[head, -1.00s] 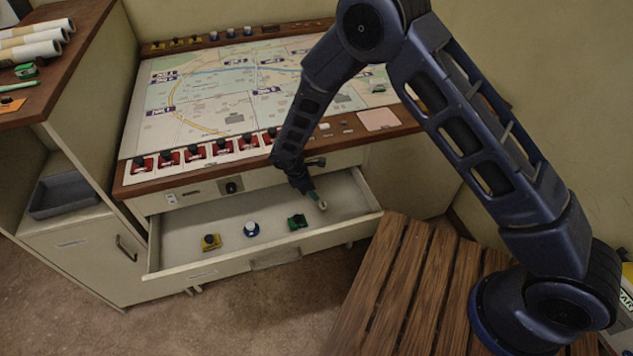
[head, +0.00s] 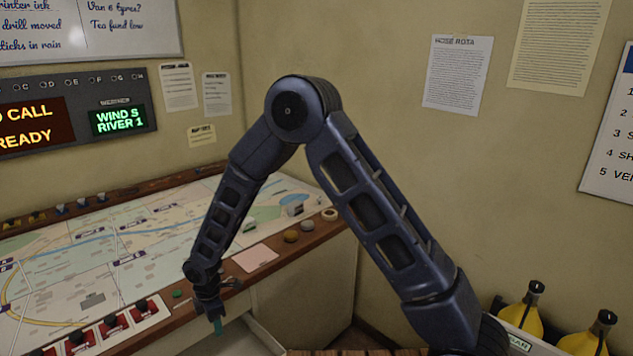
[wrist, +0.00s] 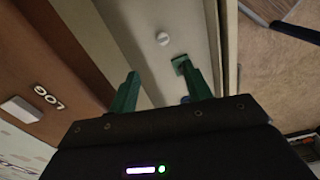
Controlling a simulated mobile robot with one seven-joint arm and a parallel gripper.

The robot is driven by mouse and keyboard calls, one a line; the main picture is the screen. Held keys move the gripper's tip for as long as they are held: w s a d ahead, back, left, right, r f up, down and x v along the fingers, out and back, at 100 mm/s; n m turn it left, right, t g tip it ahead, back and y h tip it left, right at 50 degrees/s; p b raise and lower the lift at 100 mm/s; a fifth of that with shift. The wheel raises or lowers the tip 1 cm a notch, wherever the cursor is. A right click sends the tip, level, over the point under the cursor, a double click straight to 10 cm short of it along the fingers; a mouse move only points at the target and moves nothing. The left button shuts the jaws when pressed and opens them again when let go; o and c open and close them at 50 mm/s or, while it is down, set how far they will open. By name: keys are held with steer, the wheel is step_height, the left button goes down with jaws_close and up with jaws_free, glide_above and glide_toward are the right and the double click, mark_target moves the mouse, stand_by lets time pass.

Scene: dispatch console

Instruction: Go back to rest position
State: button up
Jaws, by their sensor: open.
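My gripper (head: 217,328) hangs low over the console's front edge at the drawer in the head view, its arm bent above the map. In the wrist view its two green fingers (wrist: 162,78) are apart, with nothing visible between them. In the head view only a corner of the drawer (head: 240,340) shows.
The map console (head: 120,245) has red switches (head: 112,326) along its front edge. A roll of tape (head: 329,214) sits at its right end. Walls with notices (head: 456,75) stand close behind and right. Yellow bottles (head: 519,312) are at the lower right.

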steer(key=w+d+r+m+t, duration=0.1)
steer(key=w+d+r+m, duration=0.5)
steer(key=w+d+r, duration=0.75)
steer(key=w+d+r+m+t, duration=0.1)
steer(key=d+r+m, duration=0.5)
steer(key=d+r, duration=0.95)
steer(key=s+d+r+m+t, duration=0.1)
steer(key=s+d+r+m, duration=0.2)
steer(key=d, duration=0.6)
steer(key=s+d+r+m, duration=0.2)
steer(key=d+r+m, duration=0.2)
steer(key=d, duration=0.6)
steer(key=s+d+r+m+t, duration=0.1)
steer(key=s+d+r+m, duration=0.1)
steer(key=s+d+m, duration=0.4)
steer(key=s+d, duration=0.4)
steer(key=s, duration=0.1)
steer(key=shift+s+t, duration=0.2)
steer(key=shift+t, duration=0.1)
